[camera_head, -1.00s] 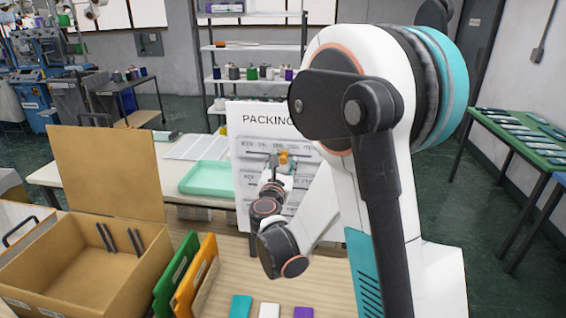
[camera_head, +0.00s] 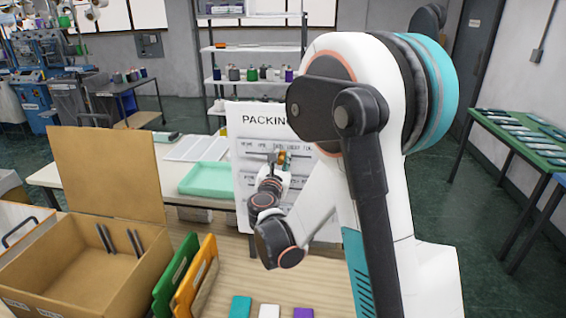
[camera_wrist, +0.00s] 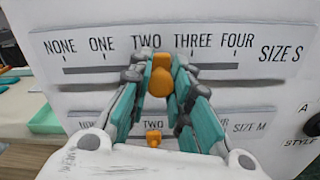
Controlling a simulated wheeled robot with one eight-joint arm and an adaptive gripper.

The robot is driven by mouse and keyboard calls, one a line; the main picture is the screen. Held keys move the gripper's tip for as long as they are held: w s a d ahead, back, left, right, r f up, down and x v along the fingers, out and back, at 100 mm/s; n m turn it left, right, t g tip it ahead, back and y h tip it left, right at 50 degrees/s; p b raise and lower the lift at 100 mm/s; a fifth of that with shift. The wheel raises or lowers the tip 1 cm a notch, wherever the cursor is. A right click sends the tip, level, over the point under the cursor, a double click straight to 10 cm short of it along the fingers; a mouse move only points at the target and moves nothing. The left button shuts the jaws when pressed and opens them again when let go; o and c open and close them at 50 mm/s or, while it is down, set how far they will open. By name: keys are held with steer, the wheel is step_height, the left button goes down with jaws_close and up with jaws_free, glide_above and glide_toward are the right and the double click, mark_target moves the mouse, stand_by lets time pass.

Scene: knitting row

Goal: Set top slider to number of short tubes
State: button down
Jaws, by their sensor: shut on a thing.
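A white board headed PACKING (camera_head: 232,150) stands on the table in the head view. In the wrist view, its top slider panel (camera_wrist: 270,40) reads NONE, ONE, TWO, THREE, FOUR and SIZE S. My gripper (camera_wrist: 160,88) is shut on the orange top slider knob (camera_wrist: 161,62), which sits near TWO, slightly to the right of that label's middle. The fingers hide part of the track. Below, the SIZE M panel (camera_wrist: 215,126) has its orange knob (camera_wrist: 153,136) under TWO. I cannot pick out any short tubes with certainty.
A mint tray (camera_head: 205,180) lies left of the board. Teal, white and purple flat pieces lie at the front.

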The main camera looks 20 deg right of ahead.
steer(key=w+a, duration=0.2)
steer(key=a, duration=0.1)
steer(key=w+a, duration=0.1)
steer(key=a, duration=0.1)
steer(key=shift+w+a+b, duration=0.2)
steer(key=shift+w+b, duration=0.1)
steer(key=shift+b, duration=0.1)
steer(key=c, duration=1.4)
jaws_free()
glide_toward(263, 154)
steer(key=v, duration=0.5)
steer(key=shift+s+a, duration=0.2)
steer(key=shift+a, duration=0.1)
